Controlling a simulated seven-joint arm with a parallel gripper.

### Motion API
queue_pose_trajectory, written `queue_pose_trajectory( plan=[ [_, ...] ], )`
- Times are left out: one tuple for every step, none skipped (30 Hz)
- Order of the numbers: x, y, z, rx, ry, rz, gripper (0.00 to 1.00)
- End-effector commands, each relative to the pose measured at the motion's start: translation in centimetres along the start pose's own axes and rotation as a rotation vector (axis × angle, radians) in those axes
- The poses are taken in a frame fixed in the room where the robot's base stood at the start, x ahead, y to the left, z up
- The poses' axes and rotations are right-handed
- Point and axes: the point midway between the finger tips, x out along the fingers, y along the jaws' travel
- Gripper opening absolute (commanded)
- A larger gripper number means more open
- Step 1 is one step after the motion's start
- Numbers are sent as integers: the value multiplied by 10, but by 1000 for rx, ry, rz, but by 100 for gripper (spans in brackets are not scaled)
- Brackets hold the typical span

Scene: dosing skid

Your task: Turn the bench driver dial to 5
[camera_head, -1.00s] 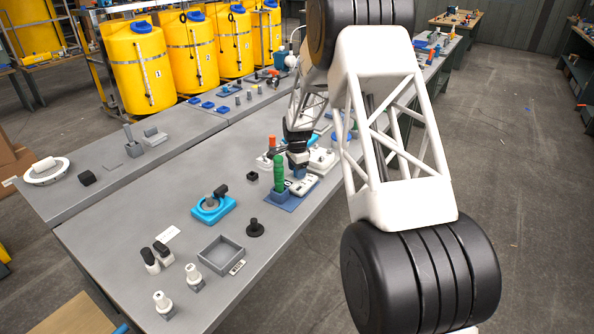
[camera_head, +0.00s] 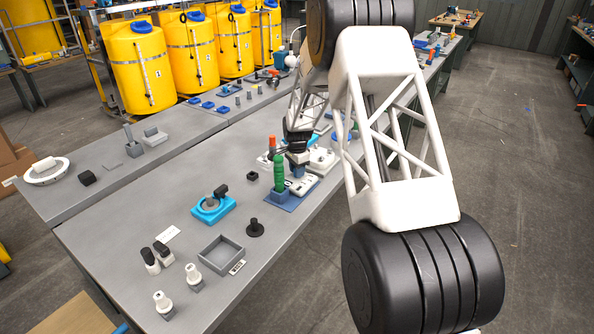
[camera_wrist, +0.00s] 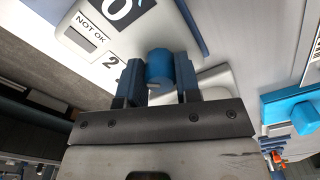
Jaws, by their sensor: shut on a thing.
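The bench driver's blue dial knob (camera_wrist: 160,68) sits between the two blue fingers of my gripper (camera_wrist: 158,80) in the wrist view, and the fingers are shut on it. A small pale mark shows on the knob's lower side. In the head view my gripper (camera_head: 297,170) is low over the blue base (camera_head: 283,200), right of the green upright handle (camera_head: 279,178). The knob is hidden there.
A light-blue fixture (camera_head: 212,209) and a black round peg (camera_head: 255,229) stand nearer on the bench. A grey open tray (camera_head: 221,252) is in front. An orange-topped item (camera_head: 272,142) stands close behind the gripper. The bench left of the fixture is mostly clear.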

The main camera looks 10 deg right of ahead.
Motion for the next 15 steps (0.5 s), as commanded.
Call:
queue_pose_trajectory(
  plan=[
    [0, 0, 0, -30, 0, -1, 7],
    [0, 0, 0, -51, 0, 0, 7],
    [0, 0, 0, -80, 0, 0, 7],
    [0, 0, 0, -101, 0, 0, 7],
    [0, 0, 0, -121, 0, -1, 7],
    [-1, 0, -1, -150, 1, -1, 7],
    [-1, 0, -1, -171, 1, -1, 7],
    [-1, 0, -1, -191, 1, -1, 7],
    [-1, 0, -1, -215, 1, -1, 7],
    [-1, 0, -1, -233, 1, -1, 7],
    [-1, 0, -1, -246, 1, -1, 7],
    [-1, 0, -1, -263, 1, -1, 7],
    [-1, 0, -1, -272, 1, -1, 7],
    [-1, 0, -1, -280, 1, -1, 7],
    [0, 0, -1, -286, 1, -1, 7]
  ],
)
